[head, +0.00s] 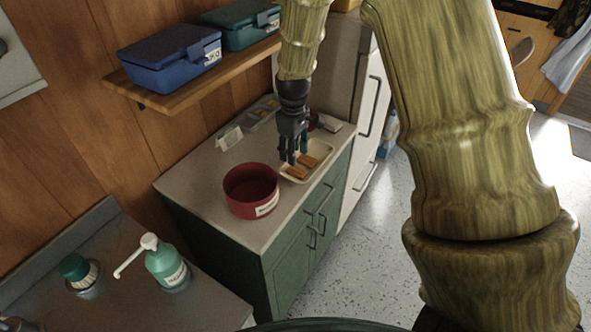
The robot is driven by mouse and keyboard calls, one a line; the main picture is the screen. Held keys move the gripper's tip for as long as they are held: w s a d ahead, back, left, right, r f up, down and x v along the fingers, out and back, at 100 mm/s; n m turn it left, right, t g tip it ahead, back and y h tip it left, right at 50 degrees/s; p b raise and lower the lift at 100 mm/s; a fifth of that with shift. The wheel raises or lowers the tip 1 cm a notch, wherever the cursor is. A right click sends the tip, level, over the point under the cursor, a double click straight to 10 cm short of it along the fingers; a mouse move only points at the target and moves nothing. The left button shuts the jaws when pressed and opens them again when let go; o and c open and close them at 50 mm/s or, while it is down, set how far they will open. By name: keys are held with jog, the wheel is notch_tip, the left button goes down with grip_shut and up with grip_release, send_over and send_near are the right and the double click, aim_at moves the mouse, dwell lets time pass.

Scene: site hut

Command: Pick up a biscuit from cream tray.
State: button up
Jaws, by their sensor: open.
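The cream tray (320,171) lies on the counter top near its front right edge. Two brown biscuits show in it: one (297,173) toward the near left and one (308,160) toward the back. My gripper (292,160) points down at the left side of the tray with its dark fingers apart. It is open and no biscuit shows between the fingers. The fingertips look close to the biscuits, but I cannot tell the gap in height. The gripper hides the tray's back left part.
A red round tin (251,190) with a label stands just left of the tray. A white card (229,138) and a grey divided holder (262,113) stand behind. A wooden shelf (190,82) with blue and green boxes hangs above.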

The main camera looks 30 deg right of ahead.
aim_at(295, 170)
jog(key=shift+w+d+f, duration=0.1)
jog(key=shift+w+f, duration=0.1)
jog(key=shift+f, duration=0.65)
jog(key=shift+s, duration=0.25)
jog(key=shift+s+f+p, duration=0.1)
jog(key=shift+f+p, duration=0.1)
jog(key=shift+p, duration=0.2)
jog(key=shift+d+f+p, duration=0.15)
jog(key=shift+f+p, duration=0.85)
jog(key=shift+f, duration=1.45)
jog(key=shift+c, duration=0.2)
jog(key=c, duration=0.5)
